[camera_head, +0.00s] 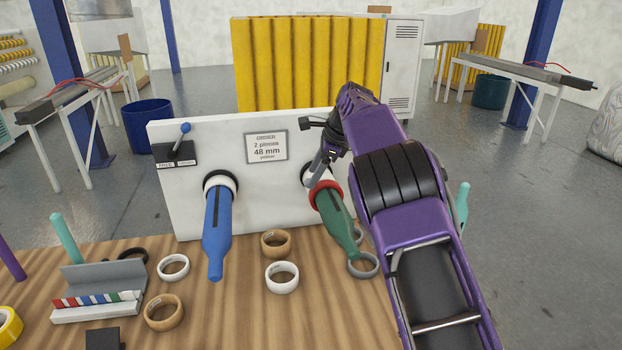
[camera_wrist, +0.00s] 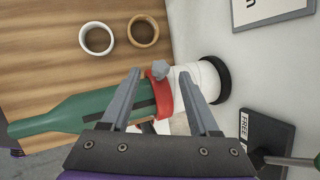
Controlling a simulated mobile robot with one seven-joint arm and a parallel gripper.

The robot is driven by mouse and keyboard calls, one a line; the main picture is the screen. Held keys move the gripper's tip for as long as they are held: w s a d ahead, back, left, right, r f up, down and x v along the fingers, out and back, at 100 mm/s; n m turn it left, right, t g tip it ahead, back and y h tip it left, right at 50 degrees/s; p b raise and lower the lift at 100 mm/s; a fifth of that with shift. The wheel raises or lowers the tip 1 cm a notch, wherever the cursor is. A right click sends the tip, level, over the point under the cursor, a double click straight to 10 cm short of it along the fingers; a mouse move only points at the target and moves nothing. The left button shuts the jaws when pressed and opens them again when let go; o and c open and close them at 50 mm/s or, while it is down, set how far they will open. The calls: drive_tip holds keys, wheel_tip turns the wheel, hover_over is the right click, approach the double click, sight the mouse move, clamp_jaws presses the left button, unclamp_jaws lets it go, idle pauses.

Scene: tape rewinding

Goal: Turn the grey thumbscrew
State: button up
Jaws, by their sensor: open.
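The grey thumbscrew (camera_wrist: 160,69) is a small lobed knob on the red collar (camera_wrist: 162,98) of the green spindle (camera_wrist: 75,117). In the wrist view my gripper (camera_wrist: 159,74) is open, with one fingertip on each side of the thumbscrew and a gap on both sides. I cannot tell whether the tips are at its depth. In the head view my gripper (camera_head: 316,170) is over the red collar (camera_head: 323,187), where the green spindle (camera_head: 338,221) meets the white panel (camera_head: 272,208). I cannot make out the thumbscrew there.
A blue spindle (camera_head: 217,234) sticks out of the panel to the left. A lever with a blue knob (camera_head: 185,128) is at its upper left; a black FREE plate (camera_wrist: 262,136) is near my gripper. Several tape rolls lie on the wooden table (camera_head: 230,310).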

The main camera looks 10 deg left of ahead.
drive_tip(key=shift+x, duration=1.3)
clamp_jaws()
